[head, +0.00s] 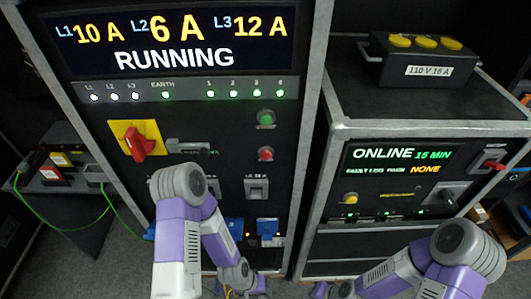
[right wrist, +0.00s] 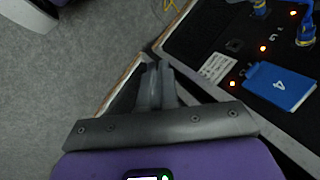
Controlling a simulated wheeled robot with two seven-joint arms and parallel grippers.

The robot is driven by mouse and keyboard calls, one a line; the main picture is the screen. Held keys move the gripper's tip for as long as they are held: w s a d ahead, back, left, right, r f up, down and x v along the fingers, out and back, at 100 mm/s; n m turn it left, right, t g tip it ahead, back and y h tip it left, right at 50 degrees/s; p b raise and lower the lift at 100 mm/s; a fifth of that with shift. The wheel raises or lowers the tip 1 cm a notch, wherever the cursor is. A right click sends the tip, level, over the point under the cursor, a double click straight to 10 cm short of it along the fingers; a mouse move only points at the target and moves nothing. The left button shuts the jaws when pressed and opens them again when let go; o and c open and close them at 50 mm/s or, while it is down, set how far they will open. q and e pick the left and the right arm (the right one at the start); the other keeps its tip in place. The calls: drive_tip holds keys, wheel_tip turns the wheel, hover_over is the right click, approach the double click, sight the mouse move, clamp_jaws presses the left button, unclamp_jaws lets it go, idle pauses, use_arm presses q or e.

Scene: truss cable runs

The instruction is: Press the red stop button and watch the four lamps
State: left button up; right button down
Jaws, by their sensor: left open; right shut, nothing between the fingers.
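The round red stop button (head: 265,154) sits on the tall black panel in the head view, below a green button (head: 266,118). The display (head: 175,40) reads RUNNING, with L1 10 A, L2 6 A, L3 12 A. My left gripper (head: 242,284) is low at the panel's foot, well below the red button; its fingers are hardly visible. My right gripper (right wrist: 157,85) is shut and empty in the right wrist view, away from the button.
A red rotary switch (head: 138,142) on a yellow plate is left of the buttons. A second cabinet (head: 395,160) reading ONLINE stands right, with a 110 V box (head: 420,62) on top. A blue tag marked 4 (right wrist: 279,89) is near my right gripper. Green cable (head: 60,222) hangs at left.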

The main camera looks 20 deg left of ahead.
sight(266, 155)
drive_tip(key=w+a+r+m+t+y+p, duration=0.2)
drive_tip(key=a+r, duration=0.3)
drive_tip(key=r, duration=0.8)
drive_tip(key=w+a+r+m+t+y+p, duration=0.2)
drive_tip(key=a+r+p, duration=0.3)
drive_tip(key=r, duration=0.8)
drive_tip(key=w+a+r+m+t+y+p, duration=0.1)
drive_tip(key=a+r, duration=0.5)
drive_tip(key=r, duration=0.7)
drive_tip(key=w+m+y+p, duration=0.1)
drive_tip(key=w+m+p, duration=0.1)
drive_tip(key=shift+w+a+r+t+p, duration=0.3)
drive_tip(key=shift+a+r+t+p, duration=0.05)
drive_tip(key=shift+a+r+t, duration=0.05)
drive_tip(key=shift+w, duration=0.1)
drive_tip(key=w+a, duration=0.2)
drive_tip(key=w, duration=0.6)
drive_tip(key=shift+w+a, duration=0.15)
drive_tip(key=shift+a, duration=0.05)
drive_tip(key=shift+w+a, duration=0.1)
drive_tip(key=shift+w, duration=0.35)
